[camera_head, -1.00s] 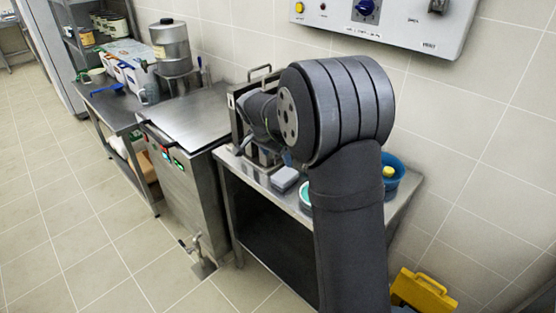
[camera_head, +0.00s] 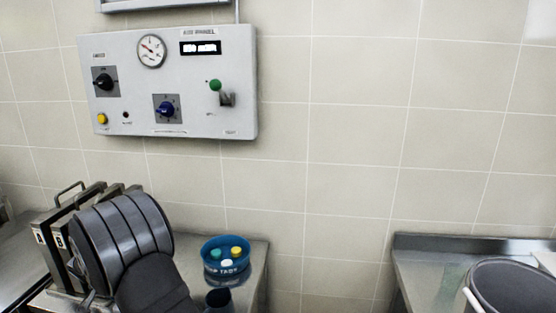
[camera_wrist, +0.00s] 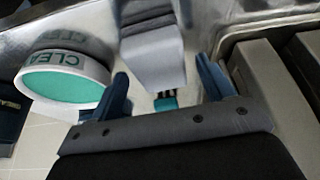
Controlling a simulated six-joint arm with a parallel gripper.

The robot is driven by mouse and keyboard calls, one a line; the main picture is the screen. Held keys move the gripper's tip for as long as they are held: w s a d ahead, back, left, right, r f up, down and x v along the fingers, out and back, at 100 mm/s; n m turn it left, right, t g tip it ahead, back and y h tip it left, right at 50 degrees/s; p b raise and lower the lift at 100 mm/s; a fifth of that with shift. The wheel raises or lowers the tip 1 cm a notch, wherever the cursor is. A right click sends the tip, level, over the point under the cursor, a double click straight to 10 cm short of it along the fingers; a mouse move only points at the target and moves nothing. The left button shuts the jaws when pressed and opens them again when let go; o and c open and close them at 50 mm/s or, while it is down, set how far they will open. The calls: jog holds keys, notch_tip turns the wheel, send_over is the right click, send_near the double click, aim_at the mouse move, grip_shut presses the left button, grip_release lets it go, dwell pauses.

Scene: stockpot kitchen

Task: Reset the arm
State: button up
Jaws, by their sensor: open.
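My gripper (camera_wrist: 168,88) shows in the wrist view as two blue fingers spread apart, so it is open. A grey block-like thing (camera_wrist: 152,52) with a dark top lies beyond and between the fingers; I cannot tell whether they touch it. A small teal piece with dark prongs (camera_wrist: 165,101) shows just below it. In the head view my gripper is out of sight, and only my dark arm shows at lower left.
A white round dish with teal inside, lettered "CLEA" (camera_wrist: 66,82), sits left of the fingers. A metal-edged rack (camera_wrist: 268,82) is close on the right. The head view shows a blue tag bowl (camera_head: 226,272), a wall control panel (camera_head: 130,118) and a grey pot (camera_head: 512,288).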

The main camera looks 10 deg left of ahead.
jog(key=shift+x, duration=1)
jog(key=shift+s+r, duration=0.15)
jog(key=shift+r, duration=1.95)
